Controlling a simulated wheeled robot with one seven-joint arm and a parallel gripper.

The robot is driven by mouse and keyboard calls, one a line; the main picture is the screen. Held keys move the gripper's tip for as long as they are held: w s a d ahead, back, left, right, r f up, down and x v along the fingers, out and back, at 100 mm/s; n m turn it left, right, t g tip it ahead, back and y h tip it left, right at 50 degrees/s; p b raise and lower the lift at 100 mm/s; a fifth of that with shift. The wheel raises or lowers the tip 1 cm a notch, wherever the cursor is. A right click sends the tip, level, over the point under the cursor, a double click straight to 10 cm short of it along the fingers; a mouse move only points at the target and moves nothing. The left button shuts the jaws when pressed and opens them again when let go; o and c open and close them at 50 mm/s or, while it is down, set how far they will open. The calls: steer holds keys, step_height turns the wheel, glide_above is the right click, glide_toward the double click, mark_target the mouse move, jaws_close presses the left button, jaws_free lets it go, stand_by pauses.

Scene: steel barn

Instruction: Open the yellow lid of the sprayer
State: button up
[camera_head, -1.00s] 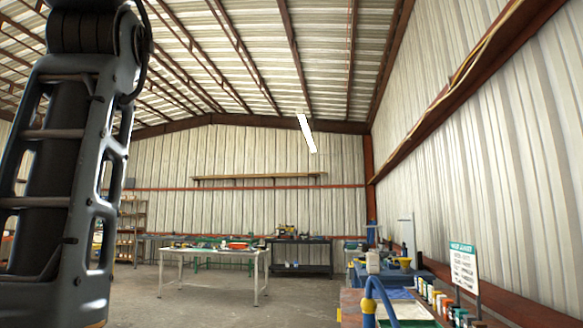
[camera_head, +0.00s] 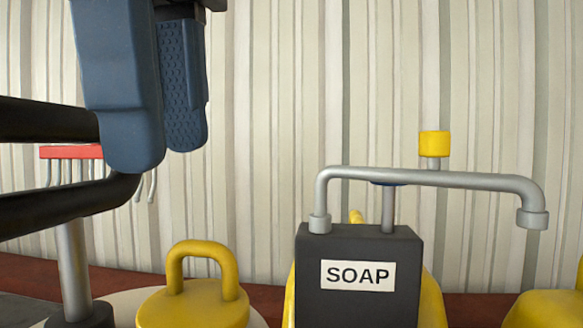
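A yellow lid with a loop handle (camera_head: 193,306) stands at the lower left, cut off by the bottom edge. It looks like the sprayer's lid, but the sprayer's body cannot be made out. My gripper (camera_head: 162,157) hangs above and a little left of this lid, clear of it. Its two blue fingers point down, apart and empty, with the textured pad of the far finger showing. A yellow knob (camera_head: 434,144) on a grey stem stands behind a grey pipe at the right.
A dark box labelled SOAP (camera_head: 357,300) stands right of the lid, with a bent grey pipe (camera_head: 430,178) above it. Yellow shapes show behind it and at the right edge (camera_head: 555,308). A grey post (camera_head: 74,270) rises at the left, near a red hook rack (camera_head: 72,152).

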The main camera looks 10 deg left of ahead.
mark_target(177, 248)
steer(key=shift+w+f+p, duration=0.1)
steer(key=shift+w+f, duration=0.05)
steer(key=shift+f, duration=0.75)
steer(key=shift+w+f+p, duration=0.15)
steer(key=shift+w+f, duration=0.05)
steer(key=shift+f, duration=0.7)
steer(key=shift+w+f+p, duration=0.1)
steer(key=shift+w+f, duration=0.05)
steer(key=shift+f, duration=0.75)
steer(key=shift+c, duration=0.3)
jaws_close()
